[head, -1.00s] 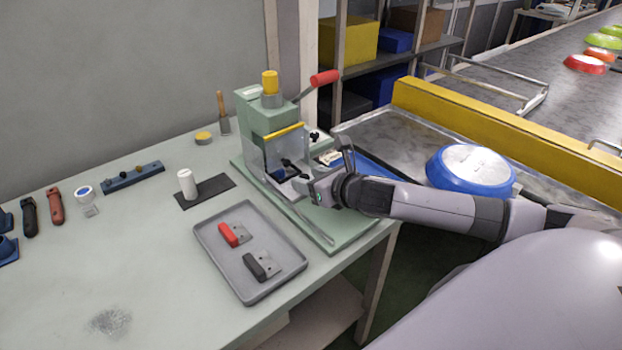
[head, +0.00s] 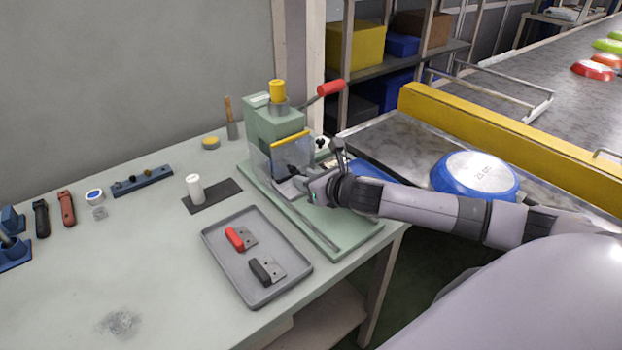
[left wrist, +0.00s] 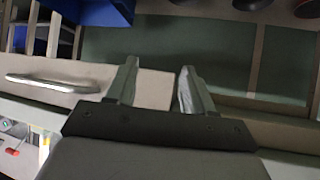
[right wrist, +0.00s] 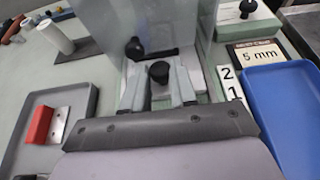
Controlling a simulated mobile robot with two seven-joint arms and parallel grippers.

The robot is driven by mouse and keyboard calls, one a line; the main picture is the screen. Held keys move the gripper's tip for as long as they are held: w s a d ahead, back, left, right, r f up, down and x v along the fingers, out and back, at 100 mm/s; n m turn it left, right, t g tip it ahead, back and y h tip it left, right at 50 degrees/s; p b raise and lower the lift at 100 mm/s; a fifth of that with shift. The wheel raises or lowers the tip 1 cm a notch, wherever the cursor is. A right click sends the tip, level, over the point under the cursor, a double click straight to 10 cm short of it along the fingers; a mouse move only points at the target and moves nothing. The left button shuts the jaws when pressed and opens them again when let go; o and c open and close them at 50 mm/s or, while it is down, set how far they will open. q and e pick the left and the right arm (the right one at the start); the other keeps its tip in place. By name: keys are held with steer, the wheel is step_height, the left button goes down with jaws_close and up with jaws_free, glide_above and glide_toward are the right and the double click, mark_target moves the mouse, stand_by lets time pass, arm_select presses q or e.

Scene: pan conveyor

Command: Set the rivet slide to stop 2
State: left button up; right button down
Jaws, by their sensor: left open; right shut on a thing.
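The green riveting press (head: 275,125) stands at the back right of the bench, with a clear guard (head: 290,155) in front. My right gripper (head: 314,188) is at the front of the press, low beside the guard. In the right wrist view its fingers (right wrist: 159,82) are on either side of the black knob (right wrist: 158,70) of the rivet slide and shut on it. White stop labels "2" (right wrist: 228,73) and "1" (right wrist: 235,93) stand to the right of the knob. The slide's exact stop is hard to tell. My left gripper (left wrist: 157,75) is open and empty, away from the bench.
A grey tray (head: 215,252) with a red and a black handle piece lies before the press. A blue tray (right wrist: 285,105) and a "5 mm" sign (right wrist: 258,53) are right of the slide. A blue pan (head: 475,175) sits on the conveyor side. The bench's front left is mostly clear.

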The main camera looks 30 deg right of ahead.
steer(key=shift+w+r, duration=0.1)
steer(key=shift+r, duration=0.05)
steer(key=c, duration=1.3)
jaws_free()
steer(key=o, duration=0.4)
steer(key=shift+w, duration=0.2)
steer(key=shift+s, duration=0.2)
steer(key=shift+v, duration=3.4)
steer(key=shift+a, duration=0.1)
steer(key=shift+s, duration=0.15)
